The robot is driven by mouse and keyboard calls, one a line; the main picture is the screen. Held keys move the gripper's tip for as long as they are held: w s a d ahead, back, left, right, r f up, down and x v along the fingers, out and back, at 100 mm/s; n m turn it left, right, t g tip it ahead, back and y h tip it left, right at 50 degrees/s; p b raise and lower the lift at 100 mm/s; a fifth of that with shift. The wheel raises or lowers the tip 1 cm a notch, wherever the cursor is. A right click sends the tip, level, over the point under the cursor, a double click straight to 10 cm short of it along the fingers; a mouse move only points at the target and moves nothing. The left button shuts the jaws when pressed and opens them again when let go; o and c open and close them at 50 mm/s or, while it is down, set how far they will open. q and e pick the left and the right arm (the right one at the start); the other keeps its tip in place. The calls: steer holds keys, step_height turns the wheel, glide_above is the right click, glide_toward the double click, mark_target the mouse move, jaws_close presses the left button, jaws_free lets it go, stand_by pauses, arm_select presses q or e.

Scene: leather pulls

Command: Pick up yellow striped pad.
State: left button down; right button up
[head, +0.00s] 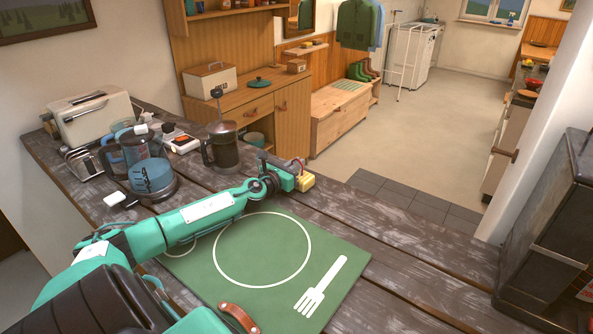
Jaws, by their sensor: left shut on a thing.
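A small yellow pad (306,183) is at the tip of my left gripper (299,176), past the far edge of the green placemat. My left arm reaches in from the lower left, across the placemat, and the gripper is shut on the pad. Stripes on the pad are too small to make out. I cannot tell whether the pad touches the table or is held just above it. My right gripper is not in view.
The green placemat (340,262) has a printed plate ring and fork, with a leather pull (238,317) at its near edge. A blue-tinted glass jug (147,165), a dark press pot (221,147) and a toaster (92,117) stand left.

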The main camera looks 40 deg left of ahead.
arm_select(q)
step_height(320, 180, up, 20)
steer(key=p, duration=0.2)
stand_by(0.4)
stand_by(0.5)
